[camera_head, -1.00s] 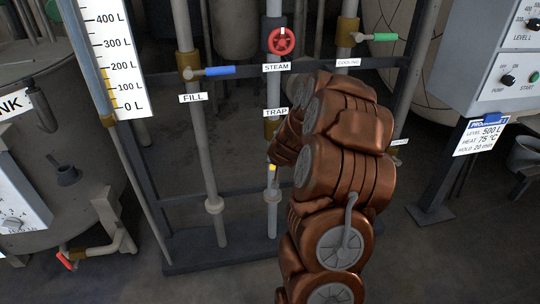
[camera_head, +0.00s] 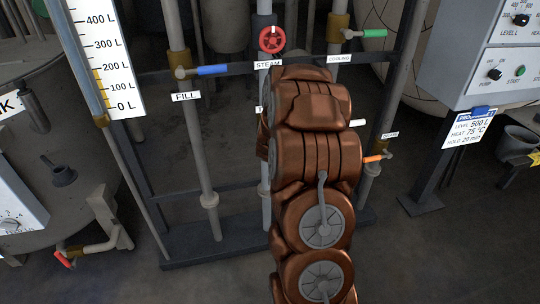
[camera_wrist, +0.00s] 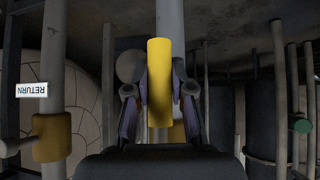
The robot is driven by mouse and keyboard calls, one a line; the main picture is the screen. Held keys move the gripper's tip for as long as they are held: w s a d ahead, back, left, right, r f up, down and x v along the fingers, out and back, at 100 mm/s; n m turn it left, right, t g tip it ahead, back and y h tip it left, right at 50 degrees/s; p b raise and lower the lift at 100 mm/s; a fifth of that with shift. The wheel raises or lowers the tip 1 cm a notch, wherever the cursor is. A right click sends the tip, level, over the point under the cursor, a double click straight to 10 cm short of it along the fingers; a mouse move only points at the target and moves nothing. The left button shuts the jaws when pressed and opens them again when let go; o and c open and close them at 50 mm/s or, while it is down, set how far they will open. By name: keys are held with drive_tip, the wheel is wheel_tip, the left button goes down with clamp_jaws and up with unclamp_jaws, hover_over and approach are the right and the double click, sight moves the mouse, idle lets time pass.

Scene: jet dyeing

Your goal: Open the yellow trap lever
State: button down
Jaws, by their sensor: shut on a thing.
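The yellow trap lever (camera_wrist: 160,65) stands upright in the middle of the wrist view, between the two fingers of my gripper (camera_wrist: 161,95). The fingers are shut on it, one on each side. A grey pipe shows behind its upper end. In the head view my copper-coloured arm hides the gripper, the lever and most of the trap label.
In the head view, a red steam wheel (camera_head: 272,39), a blue fill lever (camera_head: 213,70), a green cooling lever (camera_head: 375,33) and an orange lever (camera_head: 373,158) sit around my arm. A grey control box (camera_head: 488,60) stands at right.

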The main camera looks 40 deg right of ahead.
drive_tip(key=c, duration=1)
unclamp_jaws()
drive_tip(key=shift+s, duration=0.1)
drive_tip(key=shift+s+a+r, duration=0.3)
drive_tip(key=shift+r, duration=0.25)
drive_tip(key=shift+v, duration=5.25)
